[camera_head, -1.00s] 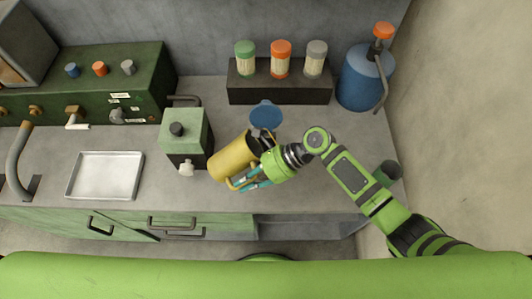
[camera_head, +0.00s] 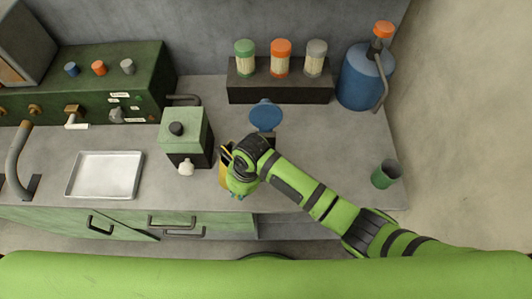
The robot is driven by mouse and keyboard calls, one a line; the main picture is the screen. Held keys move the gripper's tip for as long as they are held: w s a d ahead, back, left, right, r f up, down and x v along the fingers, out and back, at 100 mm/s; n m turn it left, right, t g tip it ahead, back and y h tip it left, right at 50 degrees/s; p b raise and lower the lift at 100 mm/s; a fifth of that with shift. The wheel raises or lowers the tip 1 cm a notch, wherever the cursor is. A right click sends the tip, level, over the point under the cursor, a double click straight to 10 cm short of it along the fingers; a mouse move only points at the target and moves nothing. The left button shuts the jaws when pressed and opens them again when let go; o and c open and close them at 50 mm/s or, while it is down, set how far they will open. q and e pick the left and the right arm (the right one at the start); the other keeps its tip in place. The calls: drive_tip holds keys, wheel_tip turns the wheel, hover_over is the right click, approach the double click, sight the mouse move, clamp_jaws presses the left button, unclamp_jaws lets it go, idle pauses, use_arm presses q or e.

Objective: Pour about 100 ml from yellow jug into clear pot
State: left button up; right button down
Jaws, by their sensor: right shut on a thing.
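The yellow jug (camera_head: 224,177) shows only as a narrow strip at the left side of my right gripper, just right of the pale green box. My right gripper (camera_head: 240,182) is shut on the jug; its wrist and forearm cover most of the jug and the fingers. The jug's tilt, its mouth and any liquid cannot be made out. I cannot make out a clear pot; it may be hidden behind my right arm. My left gripper is not in view.
A blue disc (camera_head: 266,115) lies behind my wrist. The pale green box (camera_head: 186,135) stands close to the left. A metal tray (camera_head: 105,175) is further left. A rack (camera_head: 279,90) of jars and a blue bottle (camera_head: 364,76) stand behind. A green cup (camera_head: 386,174) stands at right.

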drive_tip(key=shift+s+a+f+t+h, duration=0.15)
drive_tip(key=shift+a+f+h, duration=0.1)
drive_tip(key=shift+h, duration=0.35)
drive_tip(key=shift+w+a+f+t+h, duration=0.15)
drive_tip(key=shift+a+h, duration=0.1)
drive_tip(key=shift+h, duration=0.35)
drive_tip(key=r, duration=0.7)
drive_tip(key=shift+s, duration=0.25)
drive_tip(key=shift+a+f, duration=0.1)
wheel_tip(320, 180, down, 6)
drive_tip(key=shift+s+f, duration=0.1)
drive_tip(key=shift+f, duration=0.4)
drive_tip(key=y, duration=0.1)
drive_tip(key=d+r+y, duration=0.1)
drive_tip(key=shift+w+d+r+g+y, duration=0.1)
drive_tip(key=shift+w+d+g+y, duration=0.15)
drive_tip(key=shift+w+g+y, duration=0.15)
drive_tip(key=shift+s+r, duration=0.1)
